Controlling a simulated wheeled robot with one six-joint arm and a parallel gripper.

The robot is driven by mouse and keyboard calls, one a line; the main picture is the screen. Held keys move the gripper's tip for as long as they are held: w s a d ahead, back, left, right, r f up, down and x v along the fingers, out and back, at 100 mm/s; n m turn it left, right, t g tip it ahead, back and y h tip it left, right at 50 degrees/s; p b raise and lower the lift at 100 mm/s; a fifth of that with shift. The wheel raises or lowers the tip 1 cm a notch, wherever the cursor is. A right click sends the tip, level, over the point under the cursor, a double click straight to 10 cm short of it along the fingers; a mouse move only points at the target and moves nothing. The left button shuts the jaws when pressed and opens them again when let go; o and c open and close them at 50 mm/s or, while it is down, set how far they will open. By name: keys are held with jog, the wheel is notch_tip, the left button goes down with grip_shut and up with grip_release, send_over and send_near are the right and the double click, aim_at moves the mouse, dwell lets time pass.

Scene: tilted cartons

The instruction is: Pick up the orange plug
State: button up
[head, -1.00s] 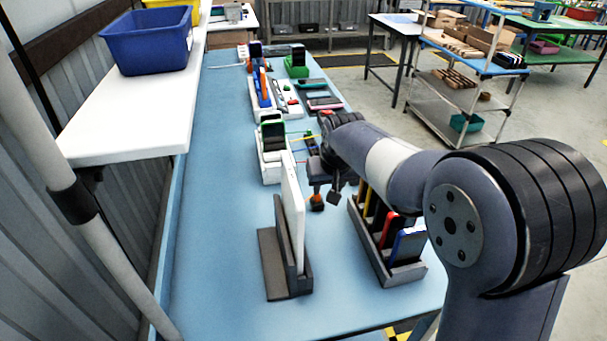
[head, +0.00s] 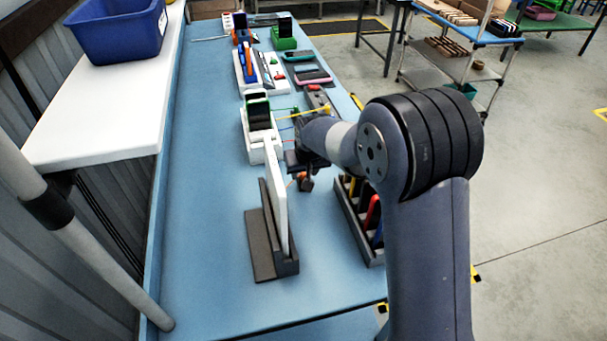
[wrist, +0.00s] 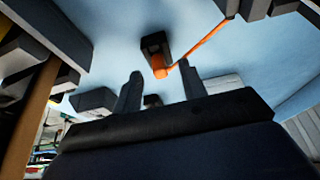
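The orange plug (wrist: 159,69) shows in the wrist view, with an orange cable (wrist: 208,43) running up and right from it. It sits at the edge of a dark block (wrist: 155,43). My gripper (wrist: 160,80) is open, one dark finger on each side of the view, and the plug appears just beyond the gap between the tips. I cannot tell whether they touch. In the head view my gripper (head: 303,182) is low over the blue table, right of the upright white panel. A small orange part (head: 304,176) shows there, mostly hidden by my gripper.
The white panel (head: 275,190) stands tilted in a dark holder (head: 266,258) close on the left. A dark slotted rack (head: 350,210) with coloured items is close on the right. A white dock (head: 251,140) with coloured cables lies behind. The table's left side is clear.

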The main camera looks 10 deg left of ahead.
jog(key=shift+x, duration=0.8)
grip_shut()
